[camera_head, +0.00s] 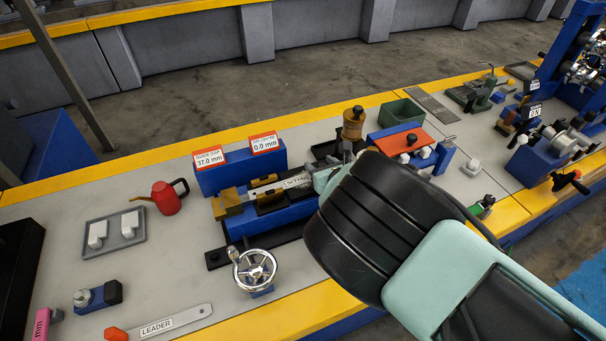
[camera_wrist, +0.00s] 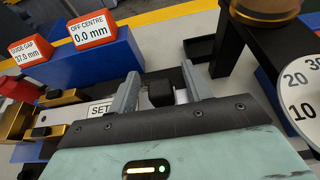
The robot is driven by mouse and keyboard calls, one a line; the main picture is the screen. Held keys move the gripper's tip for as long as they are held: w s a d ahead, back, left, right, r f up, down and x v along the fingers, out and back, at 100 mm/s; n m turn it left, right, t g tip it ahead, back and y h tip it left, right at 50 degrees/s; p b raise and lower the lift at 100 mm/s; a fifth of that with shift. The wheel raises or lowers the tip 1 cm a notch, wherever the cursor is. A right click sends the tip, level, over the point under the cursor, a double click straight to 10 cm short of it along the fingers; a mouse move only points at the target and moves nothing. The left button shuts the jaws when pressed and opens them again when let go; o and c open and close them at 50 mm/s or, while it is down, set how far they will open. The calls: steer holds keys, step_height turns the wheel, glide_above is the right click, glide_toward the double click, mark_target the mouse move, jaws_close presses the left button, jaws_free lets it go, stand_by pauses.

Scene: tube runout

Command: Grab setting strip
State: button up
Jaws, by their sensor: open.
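The setting strip (camera_head: 296,182) is a pale bar with a printed label, lying lengthwise in a blue fixture (camera_head: 240,226) between brass guides (camera_head: 230,202). In the wrist view the strip (camera_wrist: 100,108) shows left of my gripper, part of its label cut off by the gripper body. My gripper (camera_wrist: 160,84) is open, with one grey finger on each side of a black block (camera_wrist: 160,94) at the strip's right end. Gaps show between the block and both fingers. In the head view my arm hides most of the gripper and the strip's right end.
Two red-framed displays (camera_head: 208,157) read guide gap 37.0 mm and off centre 0.0 mm. A chrome handwheel (camera_head: 254,269) stands in front. A brass-topped post (camera_head: 353,124) and numbered dial (camera_wrist: 304,90) stand close right.

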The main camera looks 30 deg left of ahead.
steer(key=shift+w+a+f, duration=0.2)
steer(key=shift+w+a, duration=0.1)
steer(key=shift+a, duration=0.05)
jaws_close()
